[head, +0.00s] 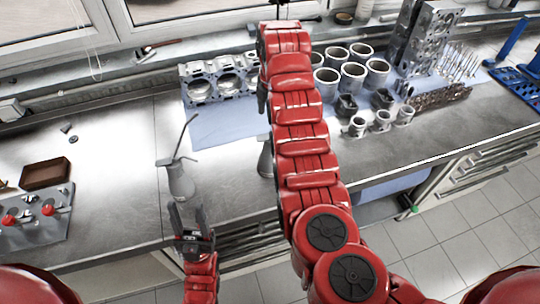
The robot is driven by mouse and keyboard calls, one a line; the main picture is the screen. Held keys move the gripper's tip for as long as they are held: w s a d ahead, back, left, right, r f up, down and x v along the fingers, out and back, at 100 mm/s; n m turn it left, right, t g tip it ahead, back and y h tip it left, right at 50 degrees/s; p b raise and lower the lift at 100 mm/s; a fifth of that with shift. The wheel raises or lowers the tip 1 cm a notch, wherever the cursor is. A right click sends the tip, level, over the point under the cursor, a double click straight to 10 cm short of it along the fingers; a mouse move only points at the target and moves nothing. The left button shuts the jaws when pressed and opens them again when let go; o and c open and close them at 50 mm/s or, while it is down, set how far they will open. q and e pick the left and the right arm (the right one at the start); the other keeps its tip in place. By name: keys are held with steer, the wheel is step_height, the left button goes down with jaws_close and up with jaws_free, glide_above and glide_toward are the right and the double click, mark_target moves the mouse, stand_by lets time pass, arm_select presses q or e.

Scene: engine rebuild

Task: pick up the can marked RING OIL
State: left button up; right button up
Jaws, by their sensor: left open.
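A grey oil can (180,182) with a thin bent spout stands upright near the front edge of the metal bench, left of centre. A second grey can (266,160) stands to its right, mostly hidden behind my right arm. I cannot read a label on either can. My left gripper (180,208) is open, just in front of and below the first can. Its fingers overlap the can's lower part in the picture, and I cannot tell whether they touch it. My right arm crosses the middle of the view up to the top edge, and its gripper does not show clearly.
A blue cloth (219,126) lies under an engine block (220,80), with cylinder liners (352,78) and pistons (381,121) to the right. A brown tray (47,174) and a grey plate with red knobs (40,222) are at the left. The bench between is clear.

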mark_target(270, 137)
steer(key=f+b, duration=0.3)
steer(key=f, duration=0.4)
steer(key=shift+w+f, duration=0.15)
steer(key=shift+w, duration=0.05)
steer(key=shift+a+f+b, duration=0.1)
steer(key=shift+f+b, duration=0.2)
steer(key=shift+f, duration=0.15)
steer(key=shift+w+f+b, duration=0.1)
steer(key=shift+f+b, duration=0.3)
steer(key=shift+f, duration=0.1)
steer(key=shift+p, duration=0.8)
step_height(270, 137, down, 3)
steer(key=shift+w+r+p, duration=0.1)
steer(key=shift+p, duration=0.7)
steer(key=shift+f, duration=0.35)
jaws_close()
